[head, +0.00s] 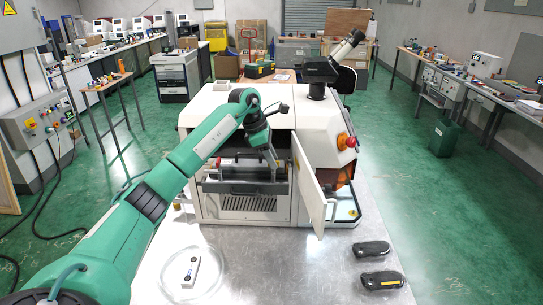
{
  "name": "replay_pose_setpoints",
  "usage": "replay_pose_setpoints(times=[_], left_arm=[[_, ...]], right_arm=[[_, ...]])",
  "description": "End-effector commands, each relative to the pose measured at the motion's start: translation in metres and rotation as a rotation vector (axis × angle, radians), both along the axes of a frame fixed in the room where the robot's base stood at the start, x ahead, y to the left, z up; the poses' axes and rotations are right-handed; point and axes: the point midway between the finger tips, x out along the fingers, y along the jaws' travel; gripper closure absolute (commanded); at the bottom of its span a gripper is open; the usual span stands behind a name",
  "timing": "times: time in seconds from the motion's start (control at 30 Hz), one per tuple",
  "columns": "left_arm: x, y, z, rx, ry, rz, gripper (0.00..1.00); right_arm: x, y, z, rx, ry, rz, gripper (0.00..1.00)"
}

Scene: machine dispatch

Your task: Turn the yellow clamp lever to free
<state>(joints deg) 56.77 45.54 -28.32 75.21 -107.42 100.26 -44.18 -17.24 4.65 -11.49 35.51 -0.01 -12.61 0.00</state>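A white machine (220,98) stands on the metal table, with an open bay (245,170) in its front. My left arm reaches in from the left, and my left gripper (273,170) points down at the right side of the bay. The fingertips are small and dark there, so I cannot tell whether they are open or shut, or touching anything. I cannot make out the yellow clamp lever; my gripper may cover it. My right gripper is not in view.
A white door (309,187) hangs open right of the bay. A red knob (346,141) is on the machine's right side, and a black microscope (328,72) stands on top. Two black tools (371,248) and a white device (190,271) lie on the table (275,265), whose front middle is clear.

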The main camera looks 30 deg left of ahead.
Motion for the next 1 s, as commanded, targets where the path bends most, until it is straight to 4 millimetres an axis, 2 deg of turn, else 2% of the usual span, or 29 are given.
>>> replay_pose_setpoints(times=[0.13, 0.3, 0.67, 1.0], left_arm=[[0.000, 0.000, 0.000, 0.000, 0.000, 0.000, 0.70], [0.000, 0.000, 0.000, 0.000, 0.000, 0.000, 1.00], [0.000, 0.000, -0.001, 0.000, 0.000, 0.029, 1.00], [-0.001, 0.000, -0.002, 0.002, -0.003, 0.234, 1.00]], right_arm=[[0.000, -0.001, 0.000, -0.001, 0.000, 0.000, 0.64], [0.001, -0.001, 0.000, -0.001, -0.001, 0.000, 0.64], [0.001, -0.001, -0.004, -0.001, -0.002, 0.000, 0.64], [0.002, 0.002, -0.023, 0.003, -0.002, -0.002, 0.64]])
